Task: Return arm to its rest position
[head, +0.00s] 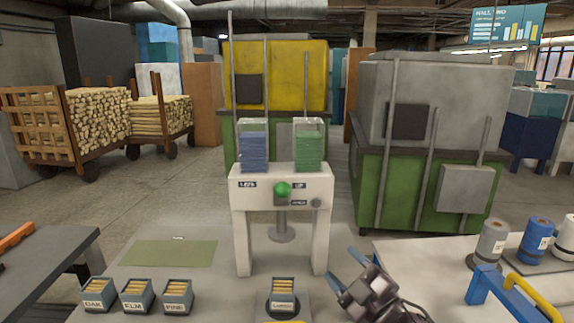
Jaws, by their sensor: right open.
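My right gripper (341,264) comes in at the bottom, right of centre, with blue fingertips apart and nothing visible between them. It is just right of the white stand (238,215). A small box of wood pieces (283,298), its label hard to read, sits on a dark round base in front of the stand, left of the gripper and apart from it. Boxes labelled OAK (96,301), ELM (136,302) and what looks like PINE (178,303) stand in a row at the lower left. My left gripper is not in view.
The stand carries a blue stack (253,150), a green stack (308,149) and a green dome (283,189). A green mat (168,253) lies bare. Spools (491,240) and a blue frame with a yellow handle (484,285) are at the right. A dark table (45,262) is left.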

